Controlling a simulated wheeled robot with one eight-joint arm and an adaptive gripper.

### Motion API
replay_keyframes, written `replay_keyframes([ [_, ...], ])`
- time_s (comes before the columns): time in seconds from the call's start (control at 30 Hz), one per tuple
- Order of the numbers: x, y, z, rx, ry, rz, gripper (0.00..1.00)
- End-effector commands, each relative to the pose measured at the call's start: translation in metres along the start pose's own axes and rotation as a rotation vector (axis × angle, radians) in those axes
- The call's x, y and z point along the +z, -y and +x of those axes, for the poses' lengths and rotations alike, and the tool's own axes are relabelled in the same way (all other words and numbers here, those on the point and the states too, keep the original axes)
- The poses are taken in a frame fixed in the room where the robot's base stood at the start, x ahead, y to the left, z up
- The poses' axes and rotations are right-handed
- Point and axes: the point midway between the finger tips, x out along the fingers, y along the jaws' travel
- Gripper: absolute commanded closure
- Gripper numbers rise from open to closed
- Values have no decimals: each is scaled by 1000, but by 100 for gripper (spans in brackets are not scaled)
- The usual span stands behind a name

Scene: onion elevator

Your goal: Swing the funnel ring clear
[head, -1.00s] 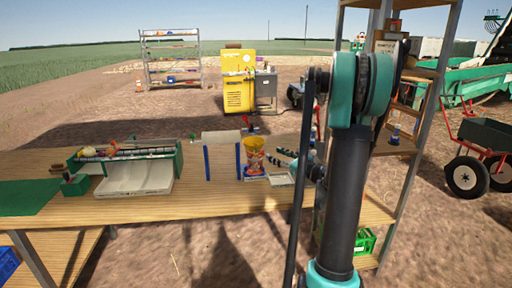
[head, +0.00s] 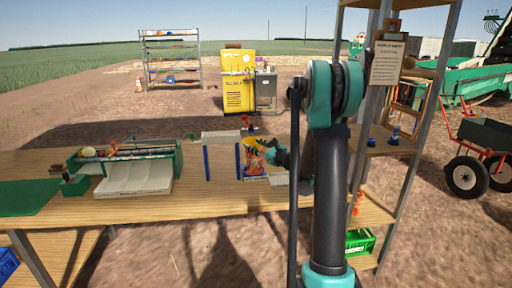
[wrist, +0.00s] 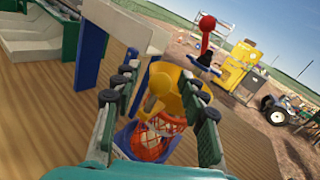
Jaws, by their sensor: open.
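The yellow funnel ring (head: 250,143) stands at the table's back right edge, above an orange-red net (head: 252,163). In the wrist view the yellow ring (wrist: 172,72) lies between my gripper's fingers, with a yellow knob-like part (wrist: 160,84) in front and the orange-red net (wrist: 152,143) below. My gripper (head: 270,152) is at the ring's right side and hides part of it. In the wrist view my gripper (wrist: 161,70) is open, one finger on each side of the yellow part. I cannot tell whether either finger touches it.
A red-knobbed lever (wrist: 207,23) rises behind the ring. A blue-legged stand (head: 222,160) is just left of it. A long green-framed sorter with a pale tray (head: 135,178) sits farther left. The front middle of the table is clear.

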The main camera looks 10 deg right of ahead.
Motion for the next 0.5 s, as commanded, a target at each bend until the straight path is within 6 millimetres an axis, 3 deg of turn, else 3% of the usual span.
replay_keyframes([
  [0.1,0,0,0,0,0,0,59],
  [0.43,0,0,0,0,0,0,100],
  [0.5,0,0,0,0,0,0,100],
])
